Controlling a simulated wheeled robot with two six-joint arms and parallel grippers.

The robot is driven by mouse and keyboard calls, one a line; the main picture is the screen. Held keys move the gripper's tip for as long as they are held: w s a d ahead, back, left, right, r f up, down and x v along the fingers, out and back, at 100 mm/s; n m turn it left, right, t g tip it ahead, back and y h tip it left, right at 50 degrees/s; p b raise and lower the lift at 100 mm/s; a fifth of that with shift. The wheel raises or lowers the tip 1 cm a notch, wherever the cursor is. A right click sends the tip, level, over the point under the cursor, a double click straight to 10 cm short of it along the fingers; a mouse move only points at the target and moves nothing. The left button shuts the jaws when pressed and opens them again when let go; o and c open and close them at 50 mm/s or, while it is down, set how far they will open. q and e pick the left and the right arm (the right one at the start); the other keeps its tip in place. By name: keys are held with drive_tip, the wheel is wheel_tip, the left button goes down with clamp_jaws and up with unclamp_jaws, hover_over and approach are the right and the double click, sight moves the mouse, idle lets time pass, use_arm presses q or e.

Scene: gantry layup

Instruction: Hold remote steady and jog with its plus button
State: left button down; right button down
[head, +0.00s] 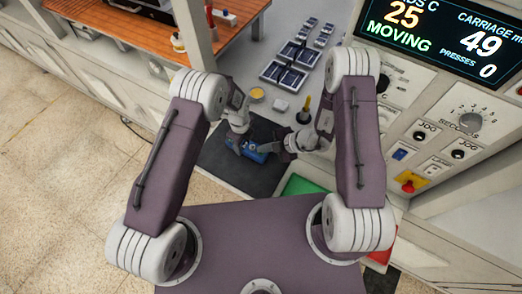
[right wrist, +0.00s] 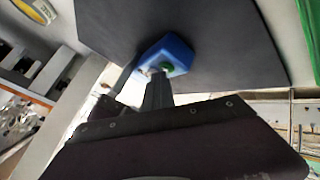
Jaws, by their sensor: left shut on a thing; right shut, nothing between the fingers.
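The blue remote (head: 256,152) is over the dark mat (head: 222,165) in the head view. My left gripper (head: 240,146) is shut on the remote from the left. In the right wrist view the remote (right wrist: 172,50) shows a green button (right wrist: 167,67) and a pale patch beside it. My right gripper (head: 272,148) is shut and empty, its closed fingertips close to the remote's right side. In the right wrist view those fingers (right wrist: 158,88) point at the button face; I cannot tell whether they touch it. The plus mark is not readable.
A display (head: 450,35) reads 25, MOVING, CARRIAGE 49 and PRESSES 0. Below it is a panel with JOG knobs and a red-and-yellow switch (head: 408,182). Dark-blue trays (head: 285,74), a yellow dish (head: 257,94) and a yellow-tipped black tool (head: 304,110) stand behind the mat.

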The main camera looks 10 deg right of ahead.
drive_tip(key=shift+r, duration=0.9)
drive_tip(key=shift+r, duration=2.5)
use_arm(q)
drive_tip(key=c, duration=0.5)
unclamp_jaws()
